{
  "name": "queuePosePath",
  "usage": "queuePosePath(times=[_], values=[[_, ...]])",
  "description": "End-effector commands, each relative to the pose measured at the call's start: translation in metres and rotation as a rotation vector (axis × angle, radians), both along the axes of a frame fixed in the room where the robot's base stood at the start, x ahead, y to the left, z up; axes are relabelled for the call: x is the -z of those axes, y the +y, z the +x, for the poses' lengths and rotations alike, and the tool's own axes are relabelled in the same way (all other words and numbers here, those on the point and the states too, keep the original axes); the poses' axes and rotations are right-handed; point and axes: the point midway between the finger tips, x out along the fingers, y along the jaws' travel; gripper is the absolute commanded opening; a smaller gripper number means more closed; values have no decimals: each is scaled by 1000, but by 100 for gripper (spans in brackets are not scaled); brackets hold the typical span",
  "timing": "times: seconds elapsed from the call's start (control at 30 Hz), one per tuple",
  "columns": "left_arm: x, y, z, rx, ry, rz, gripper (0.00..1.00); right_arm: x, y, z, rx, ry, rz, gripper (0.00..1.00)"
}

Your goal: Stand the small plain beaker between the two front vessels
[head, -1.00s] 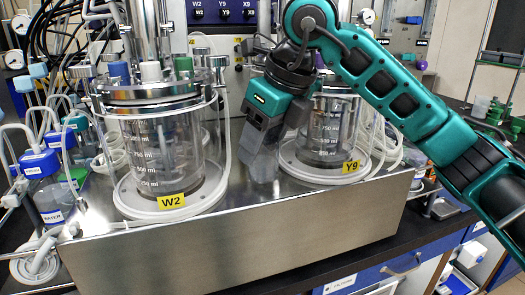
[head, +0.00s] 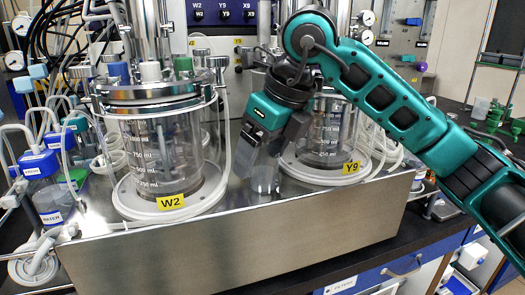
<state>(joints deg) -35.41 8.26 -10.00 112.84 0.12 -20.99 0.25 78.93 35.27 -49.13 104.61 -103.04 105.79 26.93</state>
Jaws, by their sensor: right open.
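The small plain beaker (head: 265,180) is clear and stands upright on the steel deck between the two front vessels. The left vessel (head: 160,150), labelled W2, and the right vessel (head: 328,130), labelled Y9, are glass cylinders with volume marks, each on a pale round base. My right gripper (head: 262,162) points down at the beaker from above. Its fingers are open at the beaker's upper part, which they partly hide. I cannot tell whether a finger still touches the glass. My left gripper is not in view.
The steel deck (head: 240,235) ends in a front edge over a dark bench. A clear tube (head: 226,140) hangs beside W2, close to the gripper. Blue-capped bottles (head: 45,185) stand at the left. My right arm passes in front of Y9.

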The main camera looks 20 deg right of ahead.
Motion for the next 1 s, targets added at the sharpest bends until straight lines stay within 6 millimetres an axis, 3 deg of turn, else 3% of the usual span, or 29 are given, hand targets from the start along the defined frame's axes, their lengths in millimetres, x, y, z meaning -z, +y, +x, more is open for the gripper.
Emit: queuePosePath(times=[0.17, 0.6, 0.77, 1.0], values=[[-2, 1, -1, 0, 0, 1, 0, -17, -3, -4, 1, -4, 0, 80], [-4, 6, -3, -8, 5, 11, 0, -99, -22, -32, 2, -2, 0, 80], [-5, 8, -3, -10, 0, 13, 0, -111, -25, -37, -1, -2, -1, 80], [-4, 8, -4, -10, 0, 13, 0, -113, -25, -38, 0, 1, -1, 80]])
